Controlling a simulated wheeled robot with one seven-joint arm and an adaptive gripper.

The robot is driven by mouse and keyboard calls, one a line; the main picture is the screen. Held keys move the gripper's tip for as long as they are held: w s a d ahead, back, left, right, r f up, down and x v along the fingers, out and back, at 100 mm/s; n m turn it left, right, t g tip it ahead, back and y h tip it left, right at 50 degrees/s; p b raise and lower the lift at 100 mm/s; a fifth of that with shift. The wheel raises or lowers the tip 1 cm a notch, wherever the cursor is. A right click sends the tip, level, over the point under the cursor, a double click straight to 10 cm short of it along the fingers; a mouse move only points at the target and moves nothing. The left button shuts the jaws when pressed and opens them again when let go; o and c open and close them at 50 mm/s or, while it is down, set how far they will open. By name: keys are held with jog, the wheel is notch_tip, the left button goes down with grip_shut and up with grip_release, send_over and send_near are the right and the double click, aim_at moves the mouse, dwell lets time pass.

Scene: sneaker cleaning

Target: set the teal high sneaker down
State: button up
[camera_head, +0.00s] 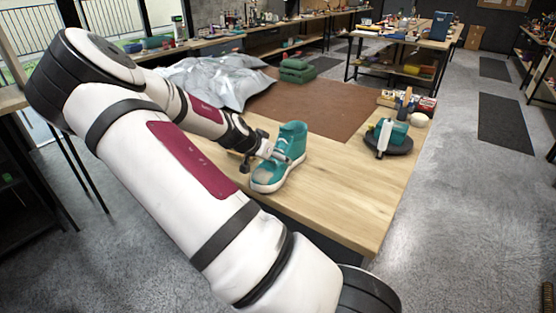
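The teal high sneaker (291,143) is upright at the front left part of the wooden table (345,205), with its pale toe pointing toward the lower left. It has a white sole and a greyish toe. My gripper (277,155) is at the sneaker's left side, against its upper and tongue area. One finger shows in front of the teal upper. The other finger is hard to make out, so I cannot tell how far the fingers are closed. I cannot tell whether the sole touches the table.
A brown mat (325,105) lies behind the sneaker, with crumpled silver sheeting (215,78) at its left and folded green cloths (297,70) at its back. A dark round tray (398,147) holds a white bottle (384,138) and a teal box. The table's front right is bare.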

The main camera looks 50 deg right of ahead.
jog(key=v, duration=0.6)
jog(key=shift+a+r, duration=0.15)
jog(key=shift+a, duration=0.05)
jog(key=shift+s+a, duration=0.15)
jog(key=shift+a, duration=0.2)
jog(key=s+a+r+n+t+y, duration=0.1)
jog(key=s+a+r+n+y, duration=0.15)
jog(key=a, duration=0.45)
jog(key=s+a+r+n+y, duration=0.1)
jog(key=a+n+y, duration=0.15)
jog(key=a, duration=0.45)
jog(key=s+a+r+n+t+y, duration=0.1)
jog(key=s+a+r+n+y, duration=0.1)
jog(key=a+y, duration=0.35)
jog(key=s+a+r+n+t+h, duration=0.1)
jog(key=s+a+r+n+t, duration=0.1)
jog(key=s+a+r+n, duration=0.8)
jog(key=s+a+r, duration=0.2)
jog(key=s, duration=0.3)
jog(key=shift+s+a+r, duration=0.15)
jog(key=shift+a+r, duration=0.05)
jog(key=shift+r, duration=0.2)
